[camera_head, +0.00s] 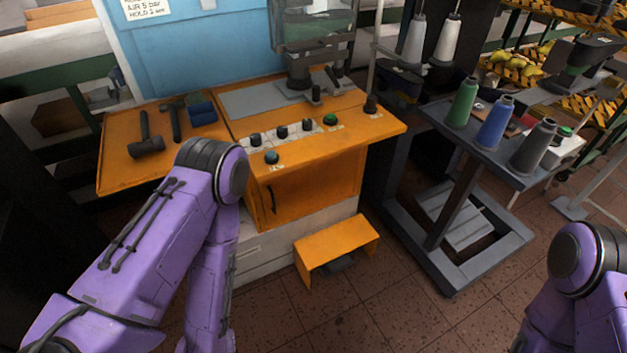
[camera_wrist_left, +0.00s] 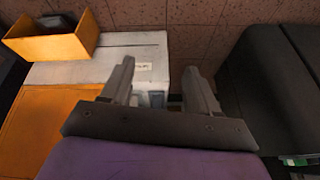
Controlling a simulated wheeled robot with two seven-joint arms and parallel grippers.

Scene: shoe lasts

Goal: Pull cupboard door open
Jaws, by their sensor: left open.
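The orange cupboard door (camera_head: 315,190) is on the front of the orange machine cabinet in the head view, and it looks shut. A dark upright handle (camera_head: 273,199) is at its left side. My left arm stands in front of the cabinet's left part, and its gripper is hidden or out of frame in the head view. In the left wrist view my left gripper (camera_wrist_left: 158,70) is open and empty, with its fingers over the pale cabinet base (camera_wrist_left: 100,62). An orange panel (camera_wrist_left: 50,120) lies left of the fingers. My right gripper is not in view.
An orange pedal cover (camera_head: 336,245) stands on the tiled floor before the cabinet. A grey stand with thread cones (camera_head: 493,122) is at right. A dark block (camera_wrist_left: 265,90) is right of the left gripper.

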